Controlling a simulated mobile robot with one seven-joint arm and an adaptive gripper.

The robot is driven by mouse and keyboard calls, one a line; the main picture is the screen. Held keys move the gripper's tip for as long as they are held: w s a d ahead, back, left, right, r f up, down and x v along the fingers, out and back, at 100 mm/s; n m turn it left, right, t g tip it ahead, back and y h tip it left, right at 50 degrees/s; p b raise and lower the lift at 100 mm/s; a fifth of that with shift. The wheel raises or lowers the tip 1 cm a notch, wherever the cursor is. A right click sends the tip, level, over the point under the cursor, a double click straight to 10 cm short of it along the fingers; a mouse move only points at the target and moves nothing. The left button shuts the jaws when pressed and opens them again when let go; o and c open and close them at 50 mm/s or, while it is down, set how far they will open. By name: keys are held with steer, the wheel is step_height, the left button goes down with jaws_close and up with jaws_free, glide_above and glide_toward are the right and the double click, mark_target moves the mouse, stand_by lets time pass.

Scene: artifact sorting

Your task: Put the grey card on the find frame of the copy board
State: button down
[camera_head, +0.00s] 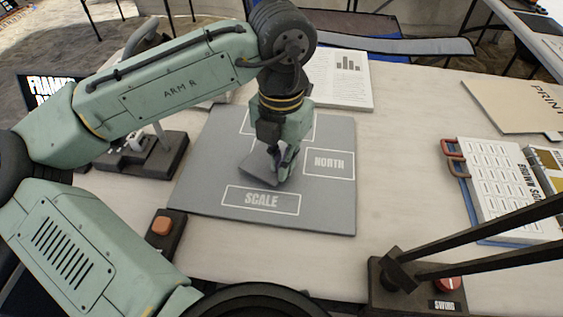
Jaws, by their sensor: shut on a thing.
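The grey copy board (335,212) lies flat on the table with white-outlined frames. The NORTH frame (329,162) is at its right and the SCALE frame (261,200) at its front. Another frame (312,130) near the back is partly hidden behind my gripper, and its label cannot be read. My gripper (281,172) points down over the middle of the board and is shut on the grey card (258,168). The card is low over the board's middle, above the SCALE frame in the picture. I cannot tell whether it touches the board.
An orange-button box (161,226) stands at the board's front left. A dark stand (168,160) is at its left. A paper with a bar chart (345,80) lies behind. A clipboard sheet (505,190) and tan folder (515,105) lie right. Dark bars (480,240) cross the front right.

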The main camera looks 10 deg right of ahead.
steer(key=shift+f, duration=0.5)
steer(key=shift+f, duration=0.1)
steer(key=shift+f, duration=0.15)
steer(key=c, duration=1.7)
jaws_free()
step_height(320, 180, up, 8)
